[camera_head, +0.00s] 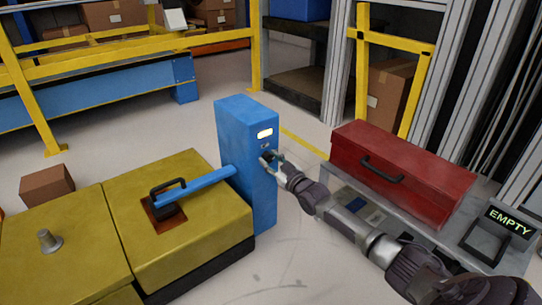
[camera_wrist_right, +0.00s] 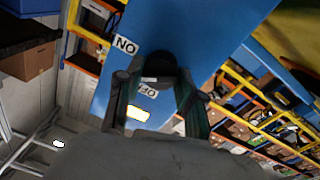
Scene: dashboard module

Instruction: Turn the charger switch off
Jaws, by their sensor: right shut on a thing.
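The charger (camera_head: 232,125) is a tall blue box with a lit pale display (camera_head: 265,133) on its front. Its black switch (camera_wrist_right: 160,65) shows in the right wrist view, partly hidden by the fingers. My right gripper (camera_head: 271,158) is at the charger's front, just below the display. In the right wrist view, its two fingers (camera_wrist_right: 161,88) are on either side of the switch, shut on it. White labels (camera_wrist_right: 125,45) with letters reading "NO" in this view sit near the switch. I cannot tell the switch's exact setting. My left gripper is not in view.
A blue bar (camera_head: 205,183) runs from the charger to a yellow box (camera_head: 130,215) at left. A red toolbox (camera_head: 420,175) stands on a grey surface at right, near a sign reading "EMPTY" (camera_head: 507,219). A small brown box (camera_head: 47,184) lies at far left.

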